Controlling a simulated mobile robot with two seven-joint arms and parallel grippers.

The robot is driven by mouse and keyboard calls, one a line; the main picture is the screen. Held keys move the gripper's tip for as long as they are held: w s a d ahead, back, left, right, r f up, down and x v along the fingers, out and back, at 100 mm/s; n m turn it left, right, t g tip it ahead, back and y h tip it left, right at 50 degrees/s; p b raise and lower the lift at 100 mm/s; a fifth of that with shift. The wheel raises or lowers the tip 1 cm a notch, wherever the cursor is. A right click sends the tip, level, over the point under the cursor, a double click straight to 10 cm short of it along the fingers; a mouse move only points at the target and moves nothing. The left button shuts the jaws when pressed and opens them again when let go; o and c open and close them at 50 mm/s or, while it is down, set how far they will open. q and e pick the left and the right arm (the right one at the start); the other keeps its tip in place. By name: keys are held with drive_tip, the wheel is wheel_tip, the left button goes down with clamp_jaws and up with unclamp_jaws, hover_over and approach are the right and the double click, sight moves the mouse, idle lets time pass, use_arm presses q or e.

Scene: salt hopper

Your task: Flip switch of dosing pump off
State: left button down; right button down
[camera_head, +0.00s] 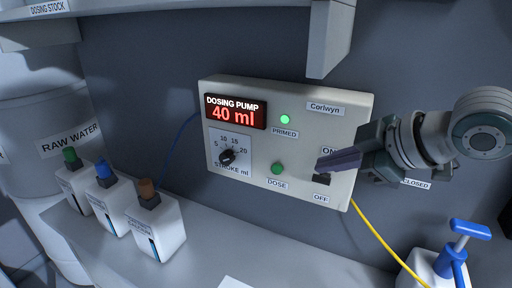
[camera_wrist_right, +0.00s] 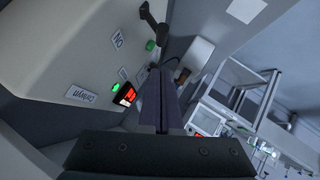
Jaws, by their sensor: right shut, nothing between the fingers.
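The dosing pump (camera_head: 240,180) is a cream box on the wall. Its display (camera_head: 234,112) reads 40 ml. The pump switch (camera_head: 322,178) is black, between the ON and OFF labels, and partly hidden behind my fingers in the head view. In the right wrist view the black switch lever (camera_wrist_right: 152,28) sticks out from the panel beyond my fingertips. My right gripper (camera_head: 322,162) is shut and empty, in front of the switch, just below the ON label. I cannot tell whether it touches the lever. My right gripper's fingers also show in the wrist view (camera_wrist_right: 158,75). My left gripper is not in view.
The pump has a PRIMED light (camera_head: 285,119) lit green, a green DOSE button (camera_head: 277,169) and a stroke knob (camera_head: 228,157). Several capped bottles stand on the ledge at left. A blue-handled pump bottle (camera_head: 468,230) stands at lower right. A grey bracket (camera_head: 330,40) hangs above.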

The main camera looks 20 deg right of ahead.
sight(316, 178)
drive_tip(key=shift+w+d+f, duration=0.25)
drive_tip(key=shift+d+f, duration=0.15)
drive_tip(key=shift+f, duration=0.4)
drive_tip(key=shift+w+d+f, duration=0.2)
drive_tip(key=shift+d+f, duration=0.15)
drive_tip(key=shift+f, duration=0.4)
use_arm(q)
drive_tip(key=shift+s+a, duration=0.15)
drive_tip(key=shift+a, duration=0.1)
use_arm(e)
drive_tip(key=shift+s+a+f, duration=0.1)
drive_tip(key=shift+f, duration=0.1)
